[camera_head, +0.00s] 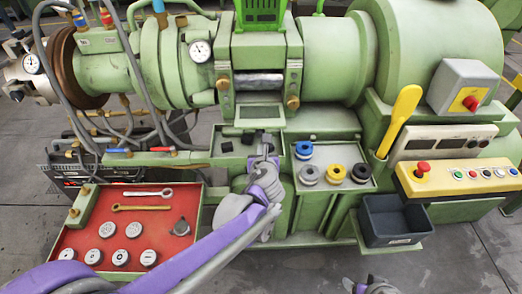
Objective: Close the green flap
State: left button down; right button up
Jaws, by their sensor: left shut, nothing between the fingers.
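The green extruder (325,60) fills the upper part of the head view. A bright green flap-like part (262,12) stands upright at the top middle, above the square opening of the machine; its upper end is cut off by the frame. My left gripper (265,153) is shut and empty. It is in front of the machine, below the opening and well below the bright green part, apart from it. My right gripper (369,283) shows only in part at the bottom edge; its finger state is unclear.
A red tool panel (140,212) lies at the lower left, under my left arm. A tray with spools (336,172) is right of my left gripper. A dark bin (396,220), yellow lever (400,118) and yellow control panel (460,177) are at the right.

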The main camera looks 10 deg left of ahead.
aim_at(260, 120)
pick_arm(q)
jog(key=x, duration=0.7)
jog(key=shift+r, duration=0.1)
